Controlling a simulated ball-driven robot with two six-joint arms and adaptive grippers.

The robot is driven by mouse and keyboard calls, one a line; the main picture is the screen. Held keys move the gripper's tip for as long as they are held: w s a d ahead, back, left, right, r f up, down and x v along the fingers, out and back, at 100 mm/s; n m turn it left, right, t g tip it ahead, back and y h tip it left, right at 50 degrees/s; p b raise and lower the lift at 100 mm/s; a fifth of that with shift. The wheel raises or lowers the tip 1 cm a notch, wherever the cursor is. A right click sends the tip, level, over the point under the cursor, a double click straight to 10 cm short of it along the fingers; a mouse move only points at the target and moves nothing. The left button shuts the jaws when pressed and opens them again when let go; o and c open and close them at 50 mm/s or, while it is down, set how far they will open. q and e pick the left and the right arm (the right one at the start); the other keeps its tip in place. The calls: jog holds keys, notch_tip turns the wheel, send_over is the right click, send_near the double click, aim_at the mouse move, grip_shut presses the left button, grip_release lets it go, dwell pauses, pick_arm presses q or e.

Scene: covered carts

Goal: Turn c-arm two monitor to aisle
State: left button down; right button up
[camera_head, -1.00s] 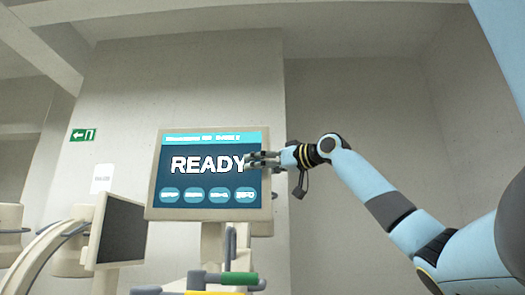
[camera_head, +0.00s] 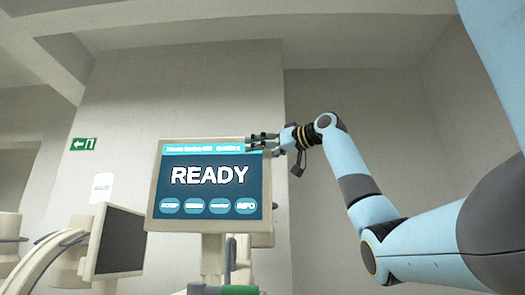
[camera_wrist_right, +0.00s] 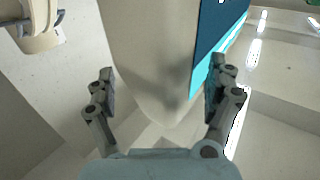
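The c-arm monitor (camera_head: 208,208) faces me, with a cream frame and a blue screen reading READY. My right gripper (camera_head: 262,143) is at its upper right corner, fingers pointing left over the screen's edge. In the right wrist view, the open fingers (camera_wrist_right: 163,88) stand on both sides of the monitor's cream casing (camera_wrist_right: 150,60); the right finger is on the screen side. I cannot tell whether they touch it. My left gripper is out of view.
A second, dark monitor (camera_head: 120,240) stands turned aside at the left, beside curved cream equipment (camera_head: 45,262). A green-sleeved handle (camera_head: 240,290) shows below the main monitor. A green exit sign (camera_head: 83,144) hangs on the back wall.

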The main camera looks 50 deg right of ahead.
jog(key=s+d+b, duration=0.2)
jog(key=s+d, duration=0.6)
jog(key=s, duration=0.1)
jog(key=shift+s, duration=0.3)
dwell(0.6)
jog(key=shift+a, duration=0.1)
jog(key=shift+f, duration=0.1)
dwell(0.6)
